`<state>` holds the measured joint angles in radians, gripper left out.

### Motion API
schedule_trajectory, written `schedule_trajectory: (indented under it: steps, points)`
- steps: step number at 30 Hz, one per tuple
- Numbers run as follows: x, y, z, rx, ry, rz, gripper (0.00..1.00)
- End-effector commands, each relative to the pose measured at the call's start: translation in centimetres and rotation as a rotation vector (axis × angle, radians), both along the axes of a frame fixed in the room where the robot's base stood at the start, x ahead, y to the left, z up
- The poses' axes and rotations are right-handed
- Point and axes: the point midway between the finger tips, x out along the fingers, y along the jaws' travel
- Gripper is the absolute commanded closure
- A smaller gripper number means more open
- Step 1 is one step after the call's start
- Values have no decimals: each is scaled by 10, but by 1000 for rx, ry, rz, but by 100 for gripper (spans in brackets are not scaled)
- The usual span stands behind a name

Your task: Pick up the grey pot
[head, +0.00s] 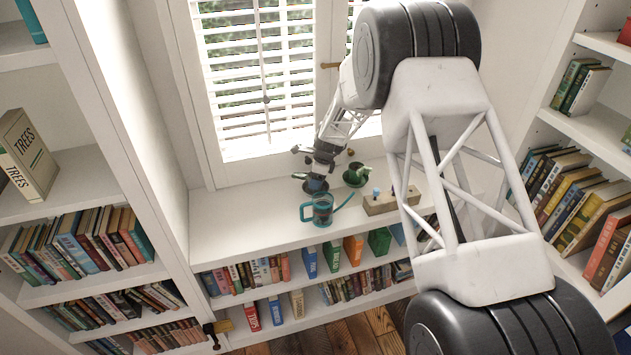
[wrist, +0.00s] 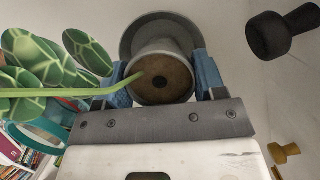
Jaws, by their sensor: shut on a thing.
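The grey pot (wrist: 163,47) is in the wrist view, between the blue fingers of my gripper (wrist: 162,82). My gripper is shut on the pot. In the head view my gripper (head: 316,184) is low at the window-side shelf, and the pot is mostly hidden by it.
A teal watering can (head: 322,211) stands just in front of my gripper. A green potted plant (head: 355,175) and a wooden block (head: 388,205) are to the right. Leaves (wrist: 60,65) cross the wrist view's left. The white shelf top (head: 230,222) is clear at left.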

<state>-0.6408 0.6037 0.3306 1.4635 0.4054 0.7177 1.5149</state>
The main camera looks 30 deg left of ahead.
Motion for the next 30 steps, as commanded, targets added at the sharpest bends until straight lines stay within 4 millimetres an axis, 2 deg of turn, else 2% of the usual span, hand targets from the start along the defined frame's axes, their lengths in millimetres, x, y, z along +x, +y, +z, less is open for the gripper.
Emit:
schedule_trajectory:
  steps: [8, 21, 30]
  points:
    - [0, 0, 20, 2, -2, 0, 74]
    - [0, 0, 82, 0, -1, 1, 74]
    - [0, 0, 100, 0, -1, 0, 74]
